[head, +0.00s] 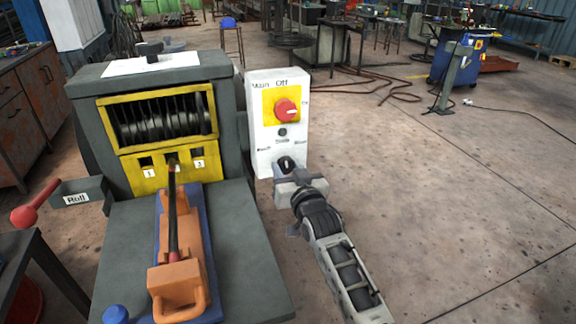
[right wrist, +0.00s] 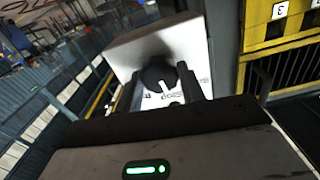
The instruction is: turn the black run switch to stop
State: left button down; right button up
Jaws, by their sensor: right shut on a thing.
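The black run switch (head: 287,163) is a small round knob with a white pointer line, low on the front of a white control box (head: 262,135). My right gripper (head: 290,180) is at the switch. In the right wrist view the switch (right wrist: 159,75) sits between the two fingers of my right gripper (right wrist: 165,92), which is shut on it. The white line on the knob is tilted in that view. The labels around the switch are too small and partly covered to read. My left gripper is not in view.
A red main knob (head: 287,111) on a yellow plate sits above the switch. Open floor lies to the right.

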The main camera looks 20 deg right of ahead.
jog(key=shift+m, duration=0.6)
jog(key=shift+f, duration=0.1)
jog(key=o, duration=1)
jog(key=s, duration=1.6)
jog(key=shift+d+p, duration=0.25)
jog(key=shift+p, duration=0.05)
